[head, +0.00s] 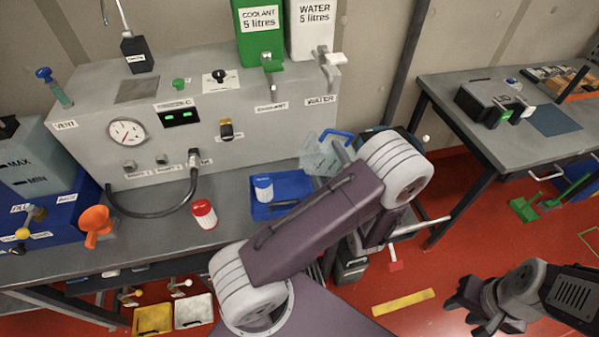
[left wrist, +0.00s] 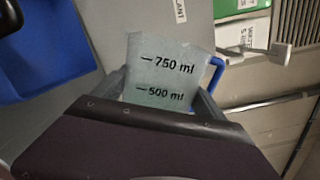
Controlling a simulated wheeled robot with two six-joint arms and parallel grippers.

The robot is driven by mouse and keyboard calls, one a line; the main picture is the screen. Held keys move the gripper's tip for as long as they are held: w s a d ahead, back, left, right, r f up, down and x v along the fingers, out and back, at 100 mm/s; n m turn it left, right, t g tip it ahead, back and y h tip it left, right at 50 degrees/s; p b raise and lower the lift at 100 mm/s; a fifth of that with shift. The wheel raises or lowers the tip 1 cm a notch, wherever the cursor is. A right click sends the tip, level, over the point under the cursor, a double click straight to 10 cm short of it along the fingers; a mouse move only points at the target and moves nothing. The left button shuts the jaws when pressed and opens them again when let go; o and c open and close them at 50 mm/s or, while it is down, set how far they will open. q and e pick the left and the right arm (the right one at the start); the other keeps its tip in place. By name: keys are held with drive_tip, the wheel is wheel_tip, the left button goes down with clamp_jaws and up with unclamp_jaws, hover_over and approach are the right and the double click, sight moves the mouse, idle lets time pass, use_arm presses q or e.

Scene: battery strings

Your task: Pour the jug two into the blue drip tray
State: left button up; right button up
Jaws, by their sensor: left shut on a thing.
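A translucent jug (head: 322,158) with a blue handle is in the head view, just right of the blue drip tray and partly hidden by my left arm. In the left wrist view the jug (left wrist: 163,70) shows its 750 ml and 500 ml marks. My left gripper (left wrist: 160,92) is shut on it; in the head view my arm hides this gripper. Any liquid in the jug cannot be made out. The blue drip tray (head: 262,211) lies on the bench, with a blue-capped white container (head: 263,188) in it. My right gripper (head: 468,303) is low at the right, far from both; its opening is unclear.
A grey panel (head: 215,125) with gauge and hose stands behind the tray. A red-capped container (head: 204,214) and orange funnel (head: 95,223) stand left of it. Green coolant (head: 259,35) and white water (head: 311,30) canisters are above. A second table (head: 480,135) is at right.

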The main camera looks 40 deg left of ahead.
idle(0.3)
use_arm(q)
drive_tip(key=shift+s+a+r+n+b, duration=0.15)
drive_tip(key=shift+r+n+b, duration=0.35)
drive_tip(key=shift+n, duration=0.3)
drive_tip(key=shift+r, duration=0.1)
idle(0.6)
drive_tip(key=shift+s+a+r+n+b, duration=0.1)
drive_tip(key=shift+s+r+n+b, duration=0.05)
drive_tip(key=shift+n+b, duration=0.35)
drive_tip(key=shift+s+r, duration=0.1)
drive_tip(key=shift+r, duration=0.15)
idle(0.5)
